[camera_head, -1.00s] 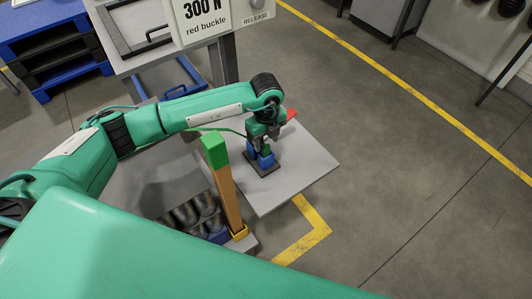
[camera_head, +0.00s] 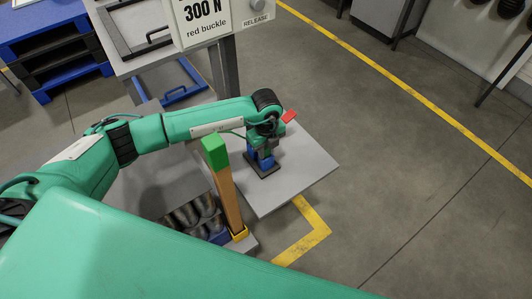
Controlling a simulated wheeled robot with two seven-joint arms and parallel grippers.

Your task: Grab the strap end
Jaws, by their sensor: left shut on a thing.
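My left gripper (camera_head: 264,145) is low over the grey board, at a blue fixture (camera_head: 262,162) on a dark base. It is shut on what seems to be the strap end, which the fingers and wrist mostly hide. A small red piece (camera_head: 289,117) shows just right of the wrist, and I cannot tell whether it is joined to the strap. My right gripper is not in view.
The grey board (camera_head: 300,180) has bare room to the right. An orange post with a green top (camera_head: 215,152) stands left of the gripper, near dark cylinders (camera_head: 190,213). A "300 N red buckle" sign (camera_head: 203,14) and a grey column (camera_head: 228,62) stand behind.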

